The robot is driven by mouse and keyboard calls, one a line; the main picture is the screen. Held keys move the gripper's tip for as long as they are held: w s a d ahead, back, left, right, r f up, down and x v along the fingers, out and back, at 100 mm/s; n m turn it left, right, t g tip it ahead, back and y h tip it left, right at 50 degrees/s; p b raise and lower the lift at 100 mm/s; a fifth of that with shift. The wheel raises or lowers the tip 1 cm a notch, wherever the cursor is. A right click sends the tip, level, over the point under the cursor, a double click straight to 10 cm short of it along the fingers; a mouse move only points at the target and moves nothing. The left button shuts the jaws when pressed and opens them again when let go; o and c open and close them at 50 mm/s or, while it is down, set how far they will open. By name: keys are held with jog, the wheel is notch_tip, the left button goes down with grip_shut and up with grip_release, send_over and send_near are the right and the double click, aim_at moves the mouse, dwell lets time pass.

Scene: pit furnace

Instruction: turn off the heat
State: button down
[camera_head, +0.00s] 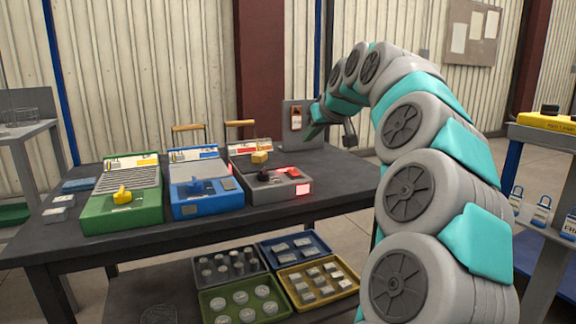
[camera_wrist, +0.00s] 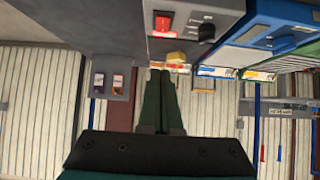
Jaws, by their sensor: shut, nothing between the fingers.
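A grey unit (camera_head: 272,178) stands at the right of the row on the dark table. In the wrist view, which looks upside down, the lit red switch (camera_wrist: 163,22) and black knob (camera_wrist: 206,33) show at the top. My gripper (camera_head: 310,137) is shut and empty, above the table near this box. Its dark green fingers (camera_wrist: 160,72) touch nothing that I can make out.
A blue unit (camera_head: 204,188) and a green unit (camera_head: 122,198) stand left of the grey one. Trays of parts (camera_head: 240,302) lie on the shelf below. A stand with padlocks (camera_head: 541,210) is at the right. The table's right end (camera_head: 345,178) is clear.

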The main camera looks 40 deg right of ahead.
jog(key=shift+w, duration=0.1)
send_over(295, 173)
jog(key=f, duration=0.6)
jog(key=shift+s+f, duration=0.15)
jog(key=shift+s, duration=0.25)
jog(key=f, duration=0.3)
jog(key=shift+w, duration=0.2)
jog(key=shift+w+f, duration=0.1)
jog(key=shift+f, duration=0.35)
jog(key=shift+d, duration=0.1)
jog(key=shift+w+p, duration=0.1)
jog(key=shift+p, duration=0.4)
jog(key=shift+f+g, duration=0.25)
jog(key=shift+g, duration=0.05)
